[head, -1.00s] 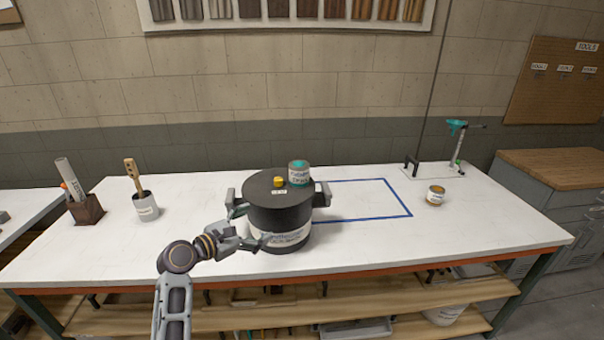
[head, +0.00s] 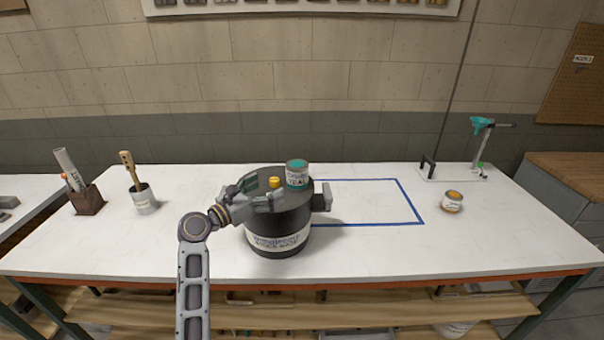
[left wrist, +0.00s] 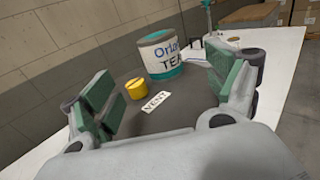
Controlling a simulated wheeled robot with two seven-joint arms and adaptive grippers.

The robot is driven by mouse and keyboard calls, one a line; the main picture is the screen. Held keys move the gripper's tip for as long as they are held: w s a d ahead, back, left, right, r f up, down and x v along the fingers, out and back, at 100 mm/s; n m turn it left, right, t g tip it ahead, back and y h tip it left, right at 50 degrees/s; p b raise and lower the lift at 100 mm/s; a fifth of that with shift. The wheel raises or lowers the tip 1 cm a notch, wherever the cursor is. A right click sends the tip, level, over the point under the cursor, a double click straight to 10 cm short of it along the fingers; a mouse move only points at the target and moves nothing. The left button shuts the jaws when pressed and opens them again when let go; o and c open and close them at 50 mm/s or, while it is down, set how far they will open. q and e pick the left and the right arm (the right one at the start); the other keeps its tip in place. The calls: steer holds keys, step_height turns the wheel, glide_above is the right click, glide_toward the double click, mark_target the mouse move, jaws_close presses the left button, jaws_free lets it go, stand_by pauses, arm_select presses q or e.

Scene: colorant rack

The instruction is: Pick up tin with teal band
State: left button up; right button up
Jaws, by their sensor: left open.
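The tin with the teal band (head: 297,175) stands upright on the right part of the black drum's lid, with a teal top and a white label. In the left wrist view the tin (left wrist: 160,52) shows beyond the fingers, with a teal band at its base. My left gripper (head: 268,199) is over the drum's left side, to the left of the tin. In the left wrist view the gripper (left wrist: 166,95) is open and empty, its green pads apart, and the tin is not between them. My right gripper is not in view.
The black drum (head: 278,240) carries a yellow cap (head: 274,182) and a "VENT" label (left wrist: 156,100) near the tin. A tin with an orange top (head: 452,201) stands right of the blue taped rectangle (head: 415,205). A brush cup (head: 145,200) stands left.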

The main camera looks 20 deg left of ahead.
mark_target(290, 175)
arm_select(q)
steer(key=shift+s+a, duration=0.1)
steer(key=shift+s, duration=0.1)
steer(key=shift+r, duration=0.1)
steer(key=shift+w, duration=0.3)
steer(key=p+x, duration=0.1)
steer(key=x, duration=0.7)
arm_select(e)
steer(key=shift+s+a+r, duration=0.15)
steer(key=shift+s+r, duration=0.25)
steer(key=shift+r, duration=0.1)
arm_select(q)
steer(key=shift+w, duration=0.1)
